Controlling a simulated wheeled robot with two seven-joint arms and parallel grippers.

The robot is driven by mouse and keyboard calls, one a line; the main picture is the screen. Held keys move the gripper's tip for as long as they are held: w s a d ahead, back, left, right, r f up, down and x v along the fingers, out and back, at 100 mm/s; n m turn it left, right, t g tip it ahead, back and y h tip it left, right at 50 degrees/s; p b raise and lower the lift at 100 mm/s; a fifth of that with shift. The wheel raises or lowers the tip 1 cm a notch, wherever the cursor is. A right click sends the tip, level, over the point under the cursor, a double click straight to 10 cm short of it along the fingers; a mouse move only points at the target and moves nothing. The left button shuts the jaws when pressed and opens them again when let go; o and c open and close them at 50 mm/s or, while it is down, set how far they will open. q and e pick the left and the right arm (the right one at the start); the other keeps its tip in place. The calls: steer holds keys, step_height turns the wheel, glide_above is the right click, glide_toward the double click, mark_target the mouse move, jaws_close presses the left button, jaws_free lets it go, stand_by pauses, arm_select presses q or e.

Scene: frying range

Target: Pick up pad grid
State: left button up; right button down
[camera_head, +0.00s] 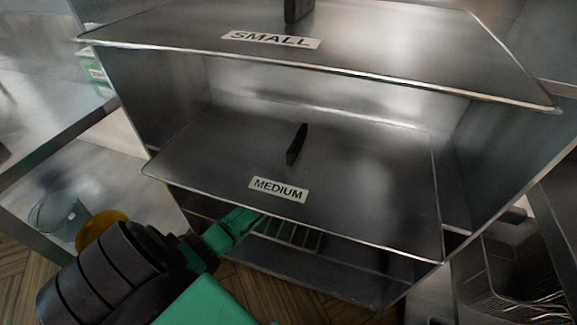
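A metal wire grid (302,237), which looks like the pad grid, shows below the front edge of the panel labelled MEDIUM (355,190). Most of the grid is hidden under that panel. My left gripper (248,220), green, reaches in from the lower left, with its tip at the left part of the grid, just below the panel's front edge. The fingertips are small and partly hidden, so I cannot tell whether they are open, shut, or touching the grid. My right gripper is not in view.
A panel labelled SMALL (400,40) lies above, with a black handle. The MEDIUM panel has a black handle (296,144). Wire baskets (520,268) stand at the right. A clear container (58,217) and a yellow round object (101,226) are at the left.

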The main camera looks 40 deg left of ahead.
arm_select(q)
steer(key=shift+r, duration=0.1)
jaws_close()
steer(key=shift+s, duration=0.1)
steer(key=shift+r, duration=0.1)
stand_by(1.1)
